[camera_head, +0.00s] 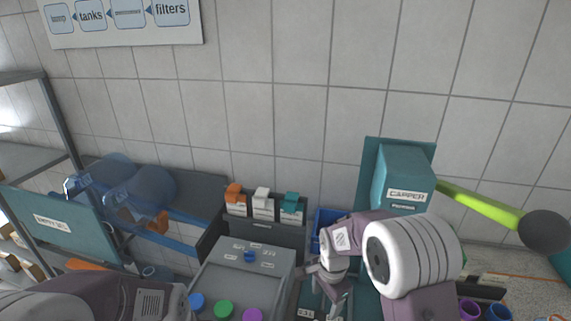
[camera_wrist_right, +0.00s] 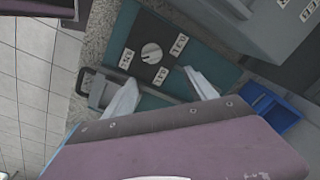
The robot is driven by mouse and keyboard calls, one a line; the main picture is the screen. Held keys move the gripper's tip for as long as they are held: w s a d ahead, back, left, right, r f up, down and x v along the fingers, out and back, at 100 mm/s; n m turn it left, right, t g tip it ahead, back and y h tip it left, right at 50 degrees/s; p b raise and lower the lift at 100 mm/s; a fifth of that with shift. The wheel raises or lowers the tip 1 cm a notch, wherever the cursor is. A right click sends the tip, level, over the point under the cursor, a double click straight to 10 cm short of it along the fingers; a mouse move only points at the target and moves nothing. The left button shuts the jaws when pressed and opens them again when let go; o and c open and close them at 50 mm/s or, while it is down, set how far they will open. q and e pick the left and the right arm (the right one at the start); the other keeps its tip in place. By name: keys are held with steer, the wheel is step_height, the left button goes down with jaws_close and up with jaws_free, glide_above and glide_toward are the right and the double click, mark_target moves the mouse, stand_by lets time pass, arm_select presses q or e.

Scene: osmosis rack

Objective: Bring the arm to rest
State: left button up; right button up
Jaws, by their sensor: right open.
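My right arm (camera_head: 415,255) comes in from the lower right in the head view, a mauve and white link in front of the teal capper. Its gripper (camera_head: 326,288) points down over the bench, left of the capper's base. In the right wrist view the two pale fingers of this gripper (camera_wrist_right: 165,96) stand apart with nothing between them. Beyond them lies a teal panel with a round knob (camera_wrist_right: 151,53) and small white labels. My left arm (camera_head: 100,303) crosses the lower left corner of the head view; its gripper is not seen.
The teal capper (camera_head: 404,170) has a green lever with a dark ball. A blue bin (camera_wrist_right: 270,105) lies close right of the right gripper. A grey box (camera_head: 270,258) carries coloured round caps. Small cartons (camera_head: 263,205) stand behind it. Blue cylinders (camera_head: 140,187) lie at left.

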steer(key=s+d+r+n, duration=0.1)
steer(key=s+d+n, duration=0.1)
steer(key=s+n, duration=0.4)
steer(key=s+d+r+n, duration=0.1)
steer(key=s+d+n, duration=0.1)
steer(key=s+n, duration=0.4)
steer(key=shift+s+d+n+b, duration=0.3)
steer(key=shift+s+d, duration=0.1)
steer(key=shift+s, duration=0.8)
steer(key=shift+s+r, duration=0.15)
steer(key=shift+d, duration=0.1)
